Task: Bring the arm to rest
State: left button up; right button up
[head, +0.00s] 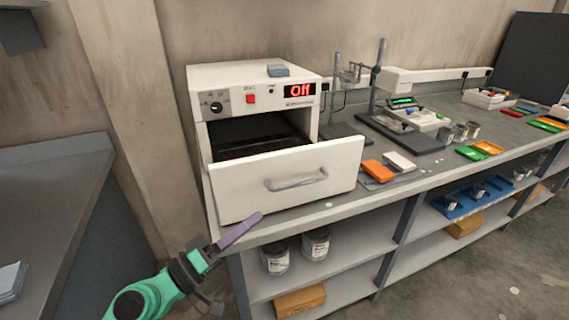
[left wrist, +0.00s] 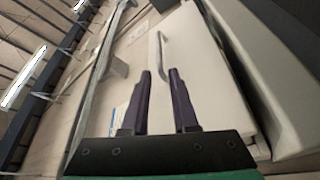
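My left arm comes in from the bottom left in the head view. Its left gripper (head: 250,222) has purple fingers and is near the front of the bench, just below the drawer front. In the left wrist view the left gripper (left wrist: 160,72) has its two fingers apart with nothing between them, so it is open and empty. The white oven (head: 252,96) stands on the bench with its display reading "Off". Its drawer (head: 240,187) is pulled out, and its handle (head: 296,182) faces me. The handle also shows in the left wrist view (left wrist: 166,52), beyond the fingers. My right gripper is not in view.
The grey bench (head: 335,208) runs to the right, with an orange block (head: 377,171), a balance (head: 424,119) and trays on it. Jars (head: 275,258) stand on the shelf below. Another grey table (head: 45,190) is at the left. Floor shows at the lower right.

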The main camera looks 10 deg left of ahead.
pick_arm(q)
notch_tip(320, 180, down, 11)
jog(key=s+d+m+g+y, duration=0.2)
jog(key=s+m+g, duration=0.1)
jog(key=m+g, duration=0.15)
jog(key=s+a+f+m+g+y, duration=0.2)
jog(key=s+a+f+g+y, duration=0.6)
jog(key=s+a+f+y, duration=0.3)
notch_tip(320, 180, down, 21)
jog(key=g+p, duration=0.1)
jog(key=p, duration=0.1)
jog(key=s+a+f+g+p, duration=0.1)
jog(key=s+a+f, duration=0.1)
jog(key=s+f, duration=1.2)
jog(key=s, duration=0.4)
jog(key=shift+s+f+p, duration=0.15)
jog(key=shift+f+p, duration=0.05)
jog(key=shift+p, duration=0.1)
